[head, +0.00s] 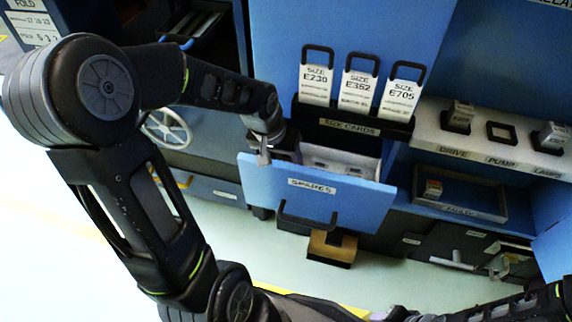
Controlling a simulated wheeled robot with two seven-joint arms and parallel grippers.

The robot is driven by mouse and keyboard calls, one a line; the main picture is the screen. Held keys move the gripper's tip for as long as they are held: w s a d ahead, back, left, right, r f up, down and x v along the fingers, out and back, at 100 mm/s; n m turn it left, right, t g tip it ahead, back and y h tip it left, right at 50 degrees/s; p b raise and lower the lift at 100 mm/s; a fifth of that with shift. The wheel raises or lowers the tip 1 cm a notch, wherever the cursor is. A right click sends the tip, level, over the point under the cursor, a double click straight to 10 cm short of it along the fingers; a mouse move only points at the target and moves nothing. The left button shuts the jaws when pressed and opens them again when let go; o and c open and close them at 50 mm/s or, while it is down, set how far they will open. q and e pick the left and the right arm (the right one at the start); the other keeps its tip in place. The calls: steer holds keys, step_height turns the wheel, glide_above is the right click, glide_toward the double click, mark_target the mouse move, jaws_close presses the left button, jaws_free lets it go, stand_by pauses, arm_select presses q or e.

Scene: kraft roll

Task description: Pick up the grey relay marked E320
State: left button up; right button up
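No relay marking E320 is legible. The blue drawer labelled SPARES (345,203) is pulled open, with pale compartments (335,160) inside; their contents are mostly hidden by its front and too small to tell. My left gripper (264,156) points down at the drawer's left front corner, with nothing visible in it; its finger gap cannot be made out.
The PUMP position holds an empty-looking dark frame (501,132). Size cards E230, E352 and E705 (358,90) stand in a rack above the drawer. A dark handle (310,222) juts from the drawer front.

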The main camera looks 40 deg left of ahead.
arm_select(q)
jaws_close()
stand_by(0.5)
steer(key=shift+r, duration=0.1)
